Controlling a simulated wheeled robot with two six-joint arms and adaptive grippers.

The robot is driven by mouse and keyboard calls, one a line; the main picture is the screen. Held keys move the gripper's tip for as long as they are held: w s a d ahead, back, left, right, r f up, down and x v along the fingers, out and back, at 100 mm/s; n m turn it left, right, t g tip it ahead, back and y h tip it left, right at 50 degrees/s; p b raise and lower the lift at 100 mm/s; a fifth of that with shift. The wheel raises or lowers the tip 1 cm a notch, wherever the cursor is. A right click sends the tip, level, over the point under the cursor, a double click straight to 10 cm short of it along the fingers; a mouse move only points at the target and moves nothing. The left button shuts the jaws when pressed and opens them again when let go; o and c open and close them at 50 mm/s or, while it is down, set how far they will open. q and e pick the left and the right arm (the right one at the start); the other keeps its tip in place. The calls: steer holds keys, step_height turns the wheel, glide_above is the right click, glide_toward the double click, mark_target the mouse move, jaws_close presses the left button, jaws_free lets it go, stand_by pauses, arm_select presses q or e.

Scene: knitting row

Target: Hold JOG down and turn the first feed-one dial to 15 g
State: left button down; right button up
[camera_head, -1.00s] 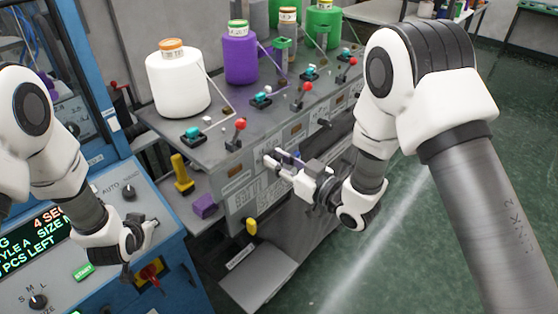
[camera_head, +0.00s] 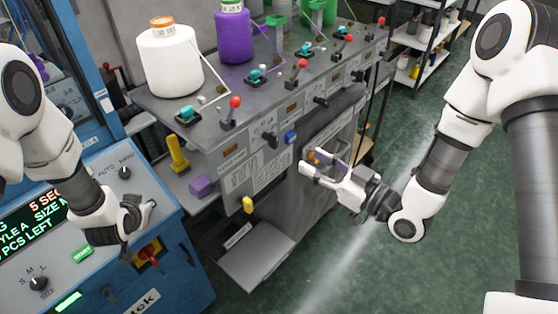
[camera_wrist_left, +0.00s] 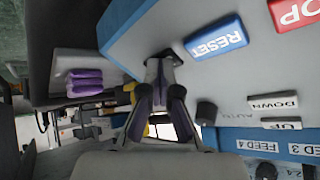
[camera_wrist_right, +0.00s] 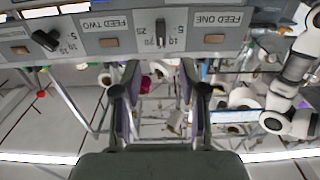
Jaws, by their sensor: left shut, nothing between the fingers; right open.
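The FEED ONE dial (camera_head: 270,139) is a dark knob on the grey machine's front, nearest the blue cabinet; it shows upside down in the right wrist view (camera_wrist_right: 160,32). I cannot read its exact setting. My right gripper (camera_head: 310,164) is open and empty, apart from the dial, in front of and below the machine face; its spread fingers show in the right wrist view (camera_wrist_right: 160,90). My left gripper (camera_head: 148,206) is shut and empty at the right edge of the blue cabinet's panel; its tips meet in the left wrist view (camera_wrist_left: 163,62). No JOG label is readable.
The blue cabinet (camera_head: 170,290) carries a RESET button (camera_wrist_left: 216,38), a red STOP button (camera_wrist_left: 297,12) and a lit display (camera_head: 45,219). Red-knobbed levers (camera_head: 235,103) and yarn cones (camera_head: 170,62) stand on the machine top. Open floor lies at the right.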

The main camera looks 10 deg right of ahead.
stand_by(0.3)
step_height(320, 180, up, 10)
stand_by(0.3)
arm_select(q)
steer(key=shift+r, duration=0.1)
arm_select(e)
steer(key=shift+s+r, duration=0.1)
arm_select(q)
steer(key=shift+s+d+r+p, duration=0.2)
steer(key=shift+s+r+p, duration=0.1)
steer(key=shift+r+p, duration=0.3)
steer(key=r+p, duration=0.1)
steer(key=s+d+r, duration=0.1)
steer(key=s+r+p, duration=0.1)
steer(key=shift+s+d+r+p, duration=0.15)
steer(key=shift+d+p, duration=0.15)
steer(key=shift+d, duration=0.1)
arm_select(e)
step_height(320, 180, up, 4)
steer(key=shift+f, duration=0.25)
